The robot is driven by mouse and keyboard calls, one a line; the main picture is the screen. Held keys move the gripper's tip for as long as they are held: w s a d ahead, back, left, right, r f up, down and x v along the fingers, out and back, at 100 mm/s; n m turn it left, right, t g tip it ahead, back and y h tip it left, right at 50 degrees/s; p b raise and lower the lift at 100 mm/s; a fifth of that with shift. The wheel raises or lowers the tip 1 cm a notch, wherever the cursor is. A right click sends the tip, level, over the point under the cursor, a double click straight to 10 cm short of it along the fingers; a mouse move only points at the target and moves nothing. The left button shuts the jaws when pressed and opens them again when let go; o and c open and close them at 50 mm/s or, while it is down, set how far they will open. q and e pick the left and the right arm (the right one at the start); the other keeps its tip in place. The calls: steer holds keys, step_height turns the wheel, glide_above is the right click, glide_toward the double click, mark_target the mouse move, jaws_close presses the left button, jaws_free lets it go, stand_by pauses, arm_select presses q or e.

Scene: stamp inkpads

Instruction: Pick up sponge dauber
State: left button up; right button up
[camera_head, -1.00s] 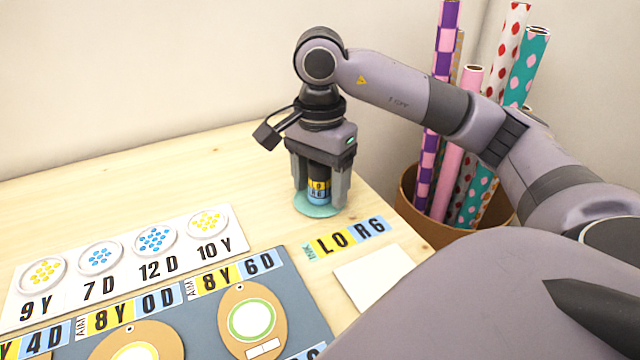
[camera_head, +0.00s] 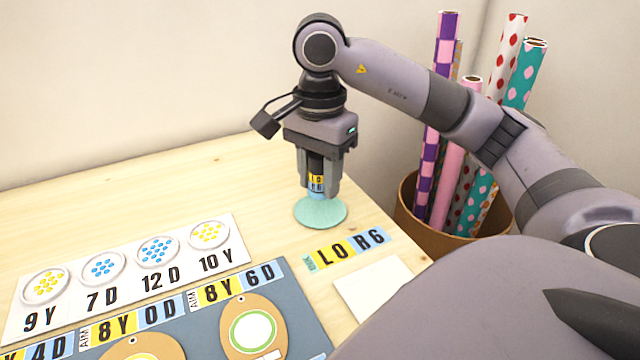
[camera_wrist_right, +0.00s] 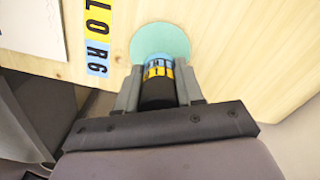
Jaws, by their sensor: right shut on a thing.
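The sponge dauber (camera_head: 316,183) has a dark handle with a yellow band and a blue band near its lower end. My right gripper (camera_head: 317,190) is shut on it and holds it upright above a round teal mat (camera_head: 320,216). In the right wrist view the dauber (camera_wrist_right: 157,84) sits between the two fingers of my right gripper (camera_wrist_right: 159,88), with the teal mat (camera_wrist_right: 160,37) beyond it. The dauber's top is hidden inside the gripper. My left gripper is not in view.
An "INK L0 R6" label strip (camera_head: 347,250) and a blank white card (camera_head: 372,288) lie in front of the mat. A white card with dotted discs (camera_head: 130,285) and a grey board with tags (camera_head: 290,320) lie at left. A bin of paper rolls (camera_head: 440,228) stands at right.

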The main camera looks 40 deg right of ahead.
step_height(320, 180, up, 10)
steer(key=p, duration=0.5)
steer(key=shift+f, duration=0.1)
arm_select(q)
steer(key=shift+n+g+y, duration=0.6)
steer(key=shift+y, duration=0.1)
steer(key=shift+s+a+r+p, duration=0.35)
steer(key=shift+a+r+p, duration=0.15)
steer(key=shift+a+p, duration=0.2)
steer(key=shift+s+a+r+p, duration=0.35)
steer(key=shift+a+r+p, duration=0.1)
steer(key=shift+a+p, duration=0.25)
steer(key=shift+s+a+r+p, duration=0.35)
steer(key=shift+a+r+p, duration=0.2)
steer(key=shift+p, duration=0.2)
arm_select(e)
step_height(320, 180, up, 7)
steer(key=shift+f, duration=0.1)
steer(key=o, duration=0.4)
steer(key=shift+c, duration=1.3)
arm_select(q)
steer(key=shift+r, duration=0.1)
